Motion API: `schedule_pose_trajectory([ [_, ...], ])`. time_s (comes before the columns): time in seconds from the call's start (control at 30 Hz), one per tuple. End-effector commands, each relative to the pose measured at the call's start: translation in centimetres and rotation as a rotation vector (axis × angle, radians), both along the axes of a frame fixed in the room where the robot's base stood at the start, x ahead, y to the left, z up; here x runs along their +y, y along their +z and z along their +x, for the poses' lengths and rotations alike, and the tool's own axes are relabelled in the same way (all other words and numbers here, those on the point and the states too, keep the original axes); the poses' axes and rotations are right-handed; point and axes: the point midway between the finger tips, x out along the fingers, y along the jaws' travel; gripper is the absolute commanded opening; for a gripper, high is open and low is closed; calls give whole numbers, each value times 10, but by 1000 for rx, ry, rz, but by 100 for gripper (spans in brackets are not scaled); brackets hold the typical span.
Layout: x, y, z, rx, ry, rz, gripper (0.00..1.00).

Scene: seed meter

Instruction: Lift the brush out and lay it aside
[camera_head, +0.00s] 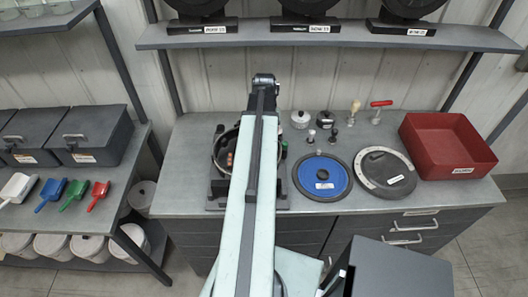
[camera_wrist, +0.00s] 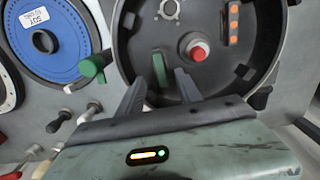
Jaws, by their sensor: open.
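The round dark meter housing (camera_head: 218,150) stands open-faced on the bench, partly covered by my arm. In the wrist view the housing (camera_wrist: 205,88) fills the upper right, with a red-tipped hub (camera_wrist: 197,49) inside. A thin green piece (camera_wrist: 158,66), which looks like the brush, stands inside near the housing's wall. My gripper (camera_wrist: 159,80) is open, with one finger on each side of the green piece in the picture. I cannot tell whether either finger touches it. The gripper is hidden in the head view.
A green knob (camera_wrist: 93,66) sticks out beside the housing, close to my left finger. A dark strip with orange parts (camera_wrist: 233,24) lies inside the housing. A blue disc (camera_head: 322,176), a dark disc (camera_head: 385,174) and a red tray (camera_head: 447,145) occupy the bench's right.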

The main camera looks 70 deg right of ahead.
Motion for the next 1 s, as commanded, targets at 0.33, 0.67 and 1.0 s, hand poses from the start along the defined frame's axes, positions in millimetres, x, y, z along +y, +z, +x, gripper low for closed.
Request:
schedule_pose_trajectory([
  [0.33,4,-33,1,0,2,0,42],
  [0.67,5,-59,1,0,2,0,42],
  [1.0,5,-58,1,0,3,0,0],
])
